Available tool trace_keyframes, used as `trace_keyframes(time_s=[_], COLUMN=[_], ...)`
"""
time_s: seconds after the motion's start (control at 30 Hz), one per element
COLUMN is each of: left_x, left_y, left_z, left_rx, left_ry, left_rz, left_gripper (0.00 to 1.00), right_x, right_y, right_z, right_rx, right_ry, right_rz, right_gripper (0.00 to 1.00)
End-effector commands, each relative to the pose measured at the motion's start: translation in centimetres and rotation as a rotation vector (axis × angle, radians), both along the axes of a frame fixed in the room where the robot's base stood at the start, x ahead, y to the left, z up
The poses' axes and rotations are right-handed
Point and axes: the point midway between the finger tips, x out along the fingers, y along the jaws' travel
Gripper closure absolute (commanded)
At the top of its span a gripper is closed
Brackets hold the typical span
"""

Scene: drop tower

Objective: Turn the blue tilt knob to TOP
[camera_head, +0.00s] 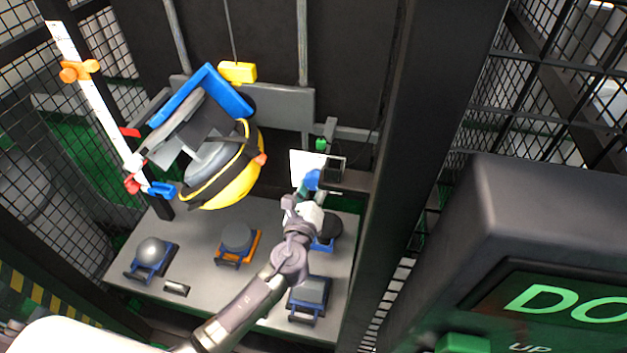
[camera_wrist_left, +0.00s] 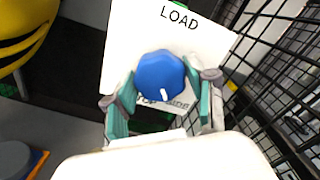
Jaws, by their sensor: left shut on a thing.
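The blue tilt knob (camera_head: 312,180) is on a white panel (camera_head: 299,161) at the back right of the bench. In the left wrist view the knob (camera_wrist_left: 161,74) sits between the two teal fingers of my left gripper (camera_wrist_left: 161,92), which is shut on it. The knob's white mark points down in that view, near lettering that looks like TOP and is partly covered. The word LOAD (camera_wrist_left: 180,18) is at the panel's upper edge. In the head view my left gripper (camera_head: 309,188) reaches the knob from below. My right gripper is in neither view.
A yellow and black drum-like body with a blue frame (camera_head: 216,87) hangs left of the panel. Several grey pieces on blue or orange stands rest on the grey bench (camera_head: 200,215). A dark post (camera_head: 410,150) and wire mesh (camera_wrist_left: 285,75) stand close on the right.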

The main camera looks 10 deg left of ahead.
Motion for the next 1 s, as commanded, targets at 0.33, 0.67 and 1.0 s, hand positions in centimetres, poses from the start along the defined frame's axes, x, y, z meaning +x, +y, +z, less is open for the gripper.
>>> trace_keyframes(time_s=[0.33, 0.67, 1.0], left_x=[-0.1, -0.1, -0.1], left_y=[0.0, 0.0, 0.0], left_z=[0.0, -0.1, -0.2], left_rx=[0.324, 0.548, 0.647], left_ry=[0.005, 0.006, 0.007], left_rz=[-0.001, -0.003, -0.002], left_gripper=[0.79, 0.79, 0.79], right_x=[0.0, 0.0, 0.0], right_y=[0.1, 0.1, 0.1], right_z=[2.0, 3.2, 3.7], right_rx=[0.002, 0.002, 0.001], right_ry=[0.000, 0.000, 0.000], right_rz=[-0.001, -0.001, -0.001], right_gripper=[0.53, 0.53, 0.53])
